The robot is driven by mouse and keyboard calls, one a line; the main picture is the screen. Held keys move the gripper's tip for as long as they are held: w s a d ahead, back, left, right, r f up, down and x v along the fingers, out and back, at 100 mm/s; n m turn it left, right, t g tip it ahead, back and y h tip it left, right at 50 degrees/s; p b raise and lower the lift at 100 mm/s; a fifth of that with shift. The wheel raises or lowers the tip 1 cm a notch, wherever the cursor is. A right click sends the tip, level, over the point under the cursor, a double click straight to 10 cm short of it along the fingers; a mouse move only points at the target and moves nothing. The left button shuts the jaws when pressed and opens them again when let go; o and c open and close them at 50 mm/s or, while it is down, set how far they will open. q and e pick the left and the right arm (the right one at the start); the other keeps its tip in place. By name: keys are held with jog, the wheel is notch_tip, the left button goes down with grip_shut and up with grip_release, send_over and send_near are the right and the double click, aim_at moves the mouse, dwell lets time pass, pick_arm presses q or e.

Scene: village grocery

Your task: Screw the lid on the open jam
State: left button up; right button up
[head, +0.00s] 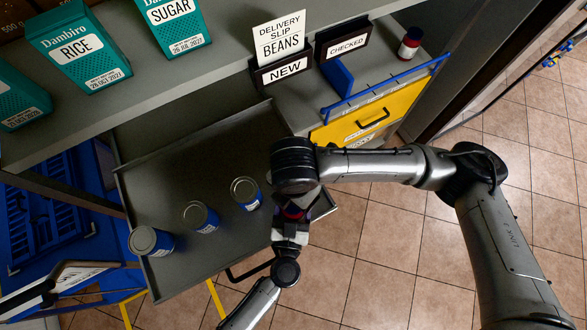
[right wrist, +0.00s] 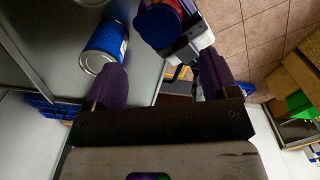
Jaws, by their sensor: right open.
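In the right wrist view the jar (right wrist: 160,22) shows more clearly, upper centre. I see no separate loose lid.
A dark grey tray (head: 185,185) holds three blue cans, one (head: 244,193) close to my grippers. Rice (head: 80,48) and sugar (head: 175,25) boxes stand on the shelf above.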

jog(key=shift+f, duration=3.95)
jog(key=shift+c, duration=0.3)
jog(key=c, duration=0.9)
jog(key=m, duration=1.1)
jog(key=shift+m, duration=0.3)
jog(key=o, duration=1.1)
notch_tip(320, 180, up, 12)
